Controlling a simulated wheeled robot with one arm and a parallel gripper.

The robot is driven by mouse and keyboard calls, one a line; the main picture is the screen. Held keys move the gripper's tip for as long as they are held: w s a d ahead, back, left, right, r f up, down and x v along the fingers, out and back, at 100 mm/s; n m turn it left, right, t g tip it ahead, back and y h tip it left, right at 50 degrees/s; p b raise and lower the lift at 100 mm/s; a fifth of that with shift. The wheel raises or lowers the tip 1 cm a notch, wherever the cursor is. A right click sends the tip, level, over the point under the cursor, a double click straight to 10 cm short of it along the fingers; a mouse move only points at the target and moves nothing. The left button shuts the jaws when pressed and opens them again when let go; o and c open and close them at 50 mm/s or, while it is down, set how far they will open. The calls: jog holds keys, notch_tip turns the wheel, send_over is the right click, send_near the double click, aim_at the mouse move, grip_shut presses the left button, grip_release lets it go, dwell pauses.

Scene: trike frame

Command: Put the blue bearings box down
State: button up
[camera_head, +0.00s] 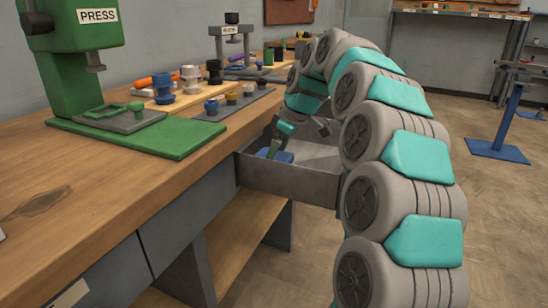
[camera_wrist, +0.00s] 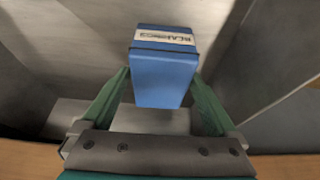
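The blue bearings box (camera_wrist: 165,75) has a white label with dark lettering, partly legible. In the wrist view it sits between the two green fingers of my gripper (camera_wrist: 163,82), which touch its sides. In the head view the blue box (camera_head: 284,157) is low inside the open grey drawer (camera_head: 285,182) under the workbench. My gripper (camera_head: 274,150) reaches down into the drawer. The drawer's front wall hides the lower part of the box. I cannot tell whether the box touches the drawer floor.
The wooden workbench (camera_head: 60,190) stands left of the drawer. It carries a green press (camera_head: 70,60), a grey mat (camera_head: 238,103) with small parts, and a wooden board with coloured parts. A blue-footed stand (camera_head: 498,149) is at the right. Open floor lies between.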

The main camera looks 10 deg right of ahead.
jog(key=shift+o, duration=0.2)
jog(key=shift+r, duration=0.2)
jog(key=v, duration=0.8)
jog(key=shift+d+r, duration=0.1)
jog(key=shift+r, duration=0.3)
jog(key=shift+p+v, duration=0.95)
jog(key=shift+v, duration=0.6)
